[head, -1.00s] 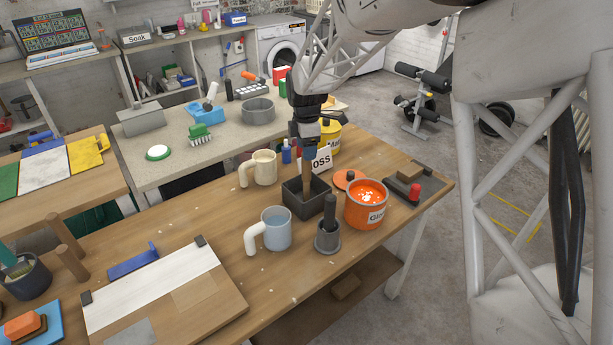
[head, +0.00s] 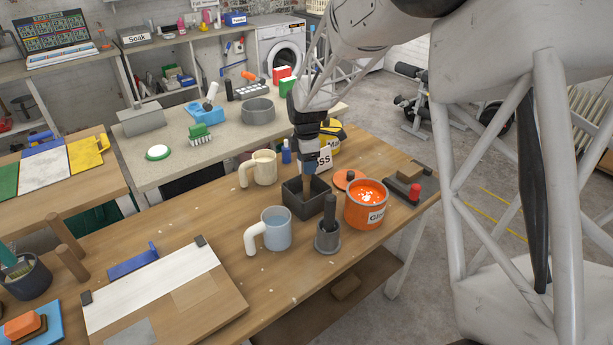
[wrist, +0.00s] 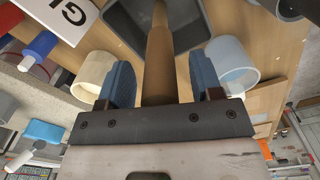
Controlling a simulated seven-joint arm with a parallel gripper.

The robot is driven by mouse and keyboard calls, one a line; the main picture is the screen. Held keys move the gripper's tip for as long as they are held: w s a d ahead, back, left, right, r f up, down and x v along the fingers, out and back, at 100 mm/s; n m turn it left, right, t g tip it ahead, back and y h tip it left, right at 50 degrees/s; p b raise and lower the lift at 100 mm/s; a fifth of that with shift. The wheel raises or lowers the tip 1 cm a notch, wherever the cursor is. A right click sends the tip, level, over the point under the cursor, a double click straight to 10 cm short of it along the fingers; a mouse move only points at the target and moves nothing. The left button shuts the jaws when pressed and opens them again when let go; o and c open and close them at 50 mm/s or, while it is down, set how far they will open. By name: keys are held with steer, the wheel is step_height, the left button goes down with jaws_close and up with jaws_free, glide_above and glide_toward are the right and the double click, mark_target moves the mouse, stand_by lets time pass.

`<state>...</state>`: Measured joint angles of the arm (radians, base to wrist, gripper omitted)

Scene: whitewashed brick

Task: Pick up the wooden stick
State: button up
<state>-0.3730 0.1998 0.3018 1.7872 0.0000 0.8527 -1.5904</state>
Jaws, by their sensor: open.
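The wooden stick (head: 306,187) stands upright in a dark square box (head: 294,207) on the wooden workbench. In the wrist view the stick (wrist: 159,55) runs between my two blue fingers, with its lower end in the box (wrist: 190,24). My gripper (head: 308,168) is over the box, pointing down, with its fingers around the upper part of the stick. In the wrist view my gripper (wrist: 162,85) is open, and a gap shows on each side of the stick. The stick's top is hidden by the gripper.
Close around the box stand a cream mug (head: 264,167), a clear blue mug (head: 276,228), a grey mortar with a dark pestle (head: 328,238), an orange paint pot (head: 365,206) and a yellow tin (head: 330,136). Free benchtop (head: 190,222) lies to the left.

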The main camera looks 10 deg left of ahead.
steer(key=c, duration=1)
steer(key=shift+r, duration=5)
steer(key=s+d+r, duration=0.1)
steer(key=d+r, duration=0.2)
steer(key=d, duration=0.6)
steer(key=s+d+r, duration=0.2)
steer(key=d+r, duration=0.1)
steer(key=d, duration=0.6)
steer(key=shift+d, duration=0.3)
